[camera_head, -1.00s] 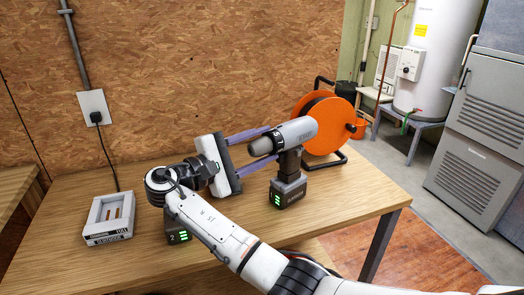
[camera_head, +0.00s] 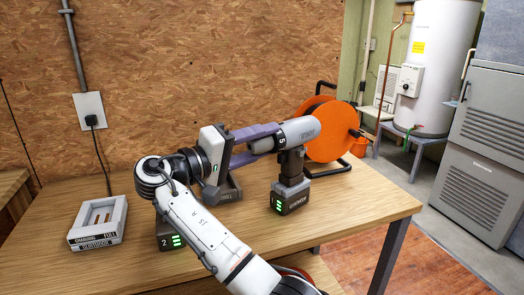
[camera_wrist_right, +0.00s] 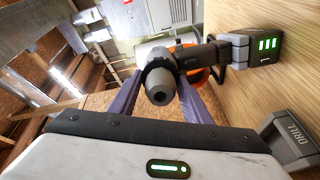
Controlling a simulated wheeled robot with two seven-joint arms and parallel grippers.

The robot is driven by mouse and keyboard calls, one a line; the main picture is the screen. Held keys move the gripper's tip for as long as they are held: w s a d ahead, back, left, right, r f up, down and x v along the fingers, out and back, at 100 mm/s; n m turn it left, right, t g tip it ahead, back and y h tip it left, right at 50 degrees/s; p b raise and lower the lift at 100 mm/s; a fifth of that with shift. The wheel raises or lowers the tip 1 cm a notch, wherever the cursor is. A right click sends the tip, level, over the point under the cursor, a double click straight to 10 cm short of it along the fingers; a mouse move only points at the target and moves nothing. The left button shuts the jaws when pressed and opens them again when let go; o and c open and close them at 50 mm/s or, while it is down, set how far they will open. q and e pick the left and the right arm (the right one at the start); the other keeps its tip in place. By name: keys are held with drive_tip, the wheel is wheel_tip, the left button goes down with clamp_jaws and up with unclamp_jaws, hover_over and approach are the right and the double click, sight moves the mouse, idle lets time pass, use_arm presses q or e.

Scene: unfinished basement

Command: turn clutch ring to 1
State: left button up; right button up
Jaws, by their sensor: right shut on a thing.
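The drill (camera_head: 306,129) is grey and black and stands upright on its battery (camera_head: 290,198), nose pointing left. Its dark clutch ring (camera_head: 282,140) sits behind the nose and bears a small mark that looks like a 5, too small to be sure. My right gripper (camera_head: 277,139) comes from the left, its purple fingers shut on the ring. In the right wrist view, the fingers flank the ring (camera_wrist_right: 158,66), and the drill's nose (camera_wrist_right: 160,90) points at the camera. The fingers hide part of the ring. My left gripper is not in view.
A charger (camera_head: 98,222) and a battery marked 2 (camera_head: 172,242) are on the wooden table (camera_head: 345,208). A dark stand (camera_head: 229,190) sits below my gripper; it reads DRILL in the wrist view (camera_wrist_right: 290,140). An orange cable reel (camera_head: 335,130) is close behind the drill.

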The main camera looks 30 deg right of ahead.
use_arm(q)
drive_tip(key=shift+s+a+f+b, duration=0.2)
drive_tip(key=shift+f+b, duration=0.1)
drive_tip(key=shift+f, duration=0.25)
use_arm(e)
drive_tip(key=shift+m, duration=0.5)
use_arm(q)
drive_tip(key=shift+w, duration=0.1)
use_arm(e)
drive_tip(key=o, duration=1.1)
drive_tip(key=shift+c, duration=0.2)
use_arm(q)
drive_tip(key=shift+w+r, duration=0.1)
